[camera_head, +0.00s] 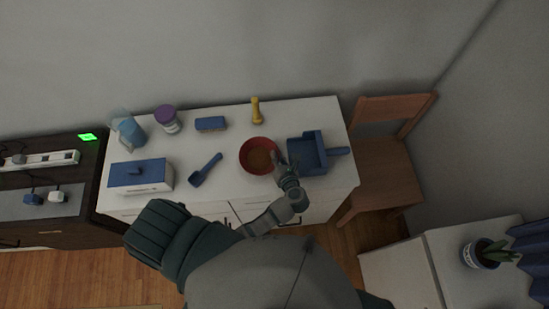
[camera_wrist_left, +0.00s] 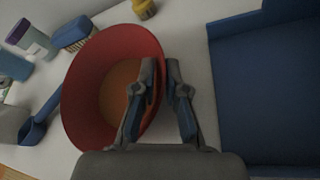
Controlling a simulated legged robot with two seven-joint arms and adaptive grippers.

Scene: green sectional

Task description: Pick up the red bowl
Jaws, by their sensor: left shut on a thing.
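The red bowl (camera_head: 259,151) stands on the white cabinet top, with a brownish-orange inside bottom. My left gripper (camera_head: 281,166) is at the bowl's right rim. In the left wrist view the bowl (camera_wrist_left: 84,92) appears large and tilted in the picture. There, one finger of my left gripper (camera_wrist_left: 161,85) is inside the bowl and the other outside, shut on the rim wall between them. I cannot tell whether the bowl is lifted off the surface. My right gripper is not in view.
A blue dustpan (camera_head: 306,154) lies close right of the bowl. A blue scoop (camera_head: 205,170), a blue brush (camera_head: 211,124), a yellow object (camera_head: 257,111), a purple-lidded jar (camera_head: 167,120) and a blue-lidded box (camera_head: 141,176) share the white top (camera_head: 232,192). A wooden chair (camera_head: 385,160) stands to the right.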

